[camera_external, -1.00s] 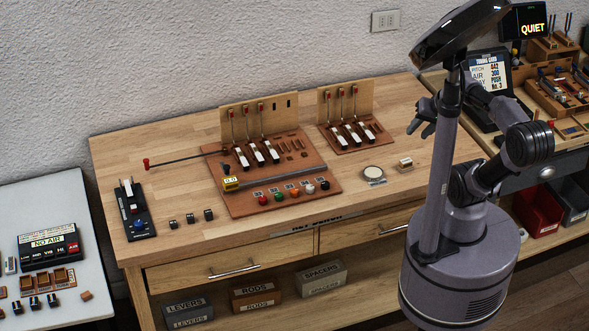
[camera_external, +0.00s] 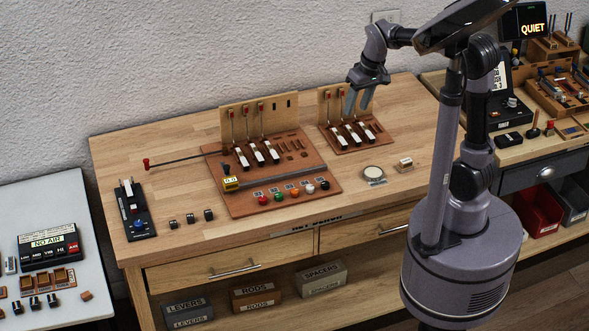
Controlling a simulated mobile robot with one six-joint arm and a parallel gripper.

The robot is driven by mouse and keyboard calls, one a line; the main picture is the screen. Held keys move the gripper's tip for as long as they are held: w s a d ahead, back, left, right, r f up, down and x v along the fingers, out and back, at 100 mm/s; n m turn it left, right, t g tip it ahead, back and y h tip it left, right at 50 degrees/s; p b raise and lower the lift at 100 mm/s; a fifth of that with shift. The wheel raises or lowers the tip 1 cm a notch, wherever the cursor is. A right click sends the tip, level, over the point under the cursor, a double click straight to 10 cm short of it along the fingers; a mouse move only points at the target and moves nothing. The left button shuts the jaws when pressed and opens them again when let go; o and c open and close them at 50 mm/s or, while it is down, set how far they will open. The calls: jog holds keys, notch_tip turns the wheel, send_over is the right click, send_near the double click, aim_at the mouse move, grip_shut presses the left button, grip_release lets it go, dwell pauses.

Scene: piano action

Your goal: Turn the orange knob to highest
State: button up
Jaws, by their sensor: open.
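The orange knob (camera_external: 294,192) sits in a row of coloured knobs along the front of the larger brown board (camera_external: 240,207) on the wooden bench. Its pointer and setting are too small to read. My gripper (camera_external: 356,108) is open and empty, with its two fingers pointing down. In the picture it is above and to the right of the orange knob, in front of the upright panel of the smaller board (camera_external: 345,148). It is clear of the knob.
Red (camera_external: 263,200), green (camera_external: 278,196), white (camera_external: 309,188) and black (camera_external: 325,185) knobs flank the orange one. Upright rods with red tops stand behind them. A red-tipped lever (camera_external: 147,163) reaches left. A round white dial (camera_external: 373,170) lies to the right. The bench front is mostly clear.

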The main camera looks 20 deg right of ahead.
jog(key=w+a+f+n+g, duration=0.1)
jog(key=w+a+f+n, duration=0.2)
jog(key=a, duration=0.5)
jog(key=n+g+h+p, duration=0.1)
jog(key=n+h, duration=0.1)
jog(key=n, duration=0.1)
send_over(294, 190)
notch_tip(294, 190, down, 7)
notch_tip(294, 190, down, 16)
jog(key=b, duration=0.6)
jog(key=shift+f, duration=0.7)
jog(key=shift+c, duration=0.3)
grip_shut()
